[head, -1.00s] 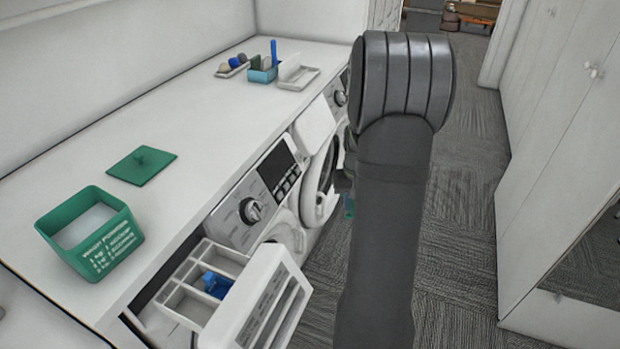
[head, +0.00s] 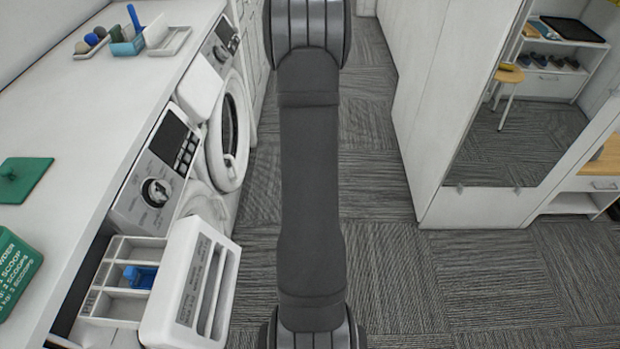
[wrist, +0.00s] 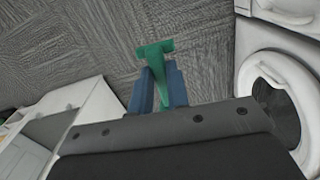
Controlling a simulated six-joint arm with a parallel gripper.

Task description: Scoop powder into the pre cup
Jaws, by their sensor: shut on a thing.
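In the wrist view my gripper (wrist: 158,82) has blue fingers shut on a green scoop (wrist: 154,50), held over the carpet. In the head view my arm hides the gripper and scoop. The washer's detergent drawer (head: 190,290) is pulled open, with several white compartments (head: 128,250) and a blue insert (head: 140,277) in one of them. Whether the scoop holds powder cannot be seen.
A green lid (head: 22,178) lies on the white counter (head: 75,140). A blue caddy (head: 127,42) and a white tray (head: 168,44) stand at the back. A second washer's round door (head: 232,125) stands open. Carpet (head: 420,270) on the right is clear.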

